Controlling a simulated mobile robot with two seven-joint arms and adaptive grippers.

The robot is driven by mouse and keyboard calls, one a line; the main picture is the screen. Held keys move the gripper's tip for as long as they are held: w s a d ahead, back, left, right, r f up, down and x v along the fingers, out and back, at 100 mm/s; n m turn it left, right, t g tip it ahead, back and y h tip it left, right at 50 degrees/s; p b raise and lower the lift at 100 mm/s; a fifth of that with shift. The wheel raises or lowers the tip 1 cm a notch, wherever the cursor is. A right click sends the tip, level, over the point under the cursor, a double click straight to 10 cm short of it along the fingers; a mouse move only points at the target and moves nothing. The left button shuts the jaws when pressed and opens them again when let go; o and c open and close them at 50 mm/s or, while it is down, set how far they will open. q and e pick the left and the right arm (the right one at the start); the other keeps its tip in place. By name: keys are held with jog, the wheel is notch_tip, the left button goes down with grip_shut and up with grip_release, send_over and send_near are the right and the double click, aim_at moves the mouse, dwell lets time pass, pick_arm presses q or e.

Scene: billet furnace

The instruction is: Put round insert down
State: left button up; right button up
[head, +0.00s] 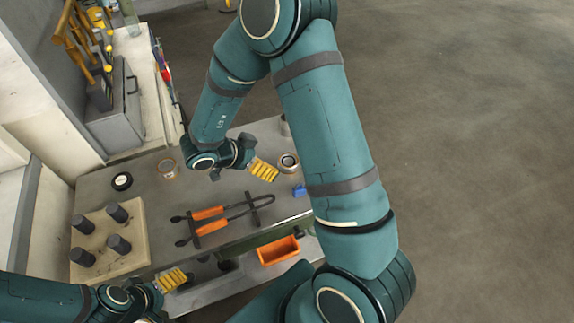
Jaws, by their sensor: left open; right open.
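Several small round pieces lie on the grey bench (165,205); I cannot tell for certain which is the round insert. A pale ring-shaped piece with a dark centre (288,162) lies just right of my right gripper (265,169), which is open with yellow fingers and seems to hold nothing. My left gripper (175,279), also open with yellow fingers, is at the bench's front edge, away from these pieces, and looks empty.
A beige block (136,232) with several dark cylinders stands at the bench's left. Orange-handled tongs (210,227) lie mid-bench, with a small blue object (299,190) to their right. An orange bin (279,250) is at the front. My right arm covers the bench's right end.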

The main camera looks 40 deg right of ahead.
aim_at(289, 161)
jog(key=b+x, duration=0.1)
jog(key=x, duration=0.5)
jog(key=b+x, duration=0.2)
jog(key=x, duration=0.2)
jog(key=shift+d+f, duration=0.4)
jog(key=shift+d, duration=0.1)
jog(key=c, duration=1.4)
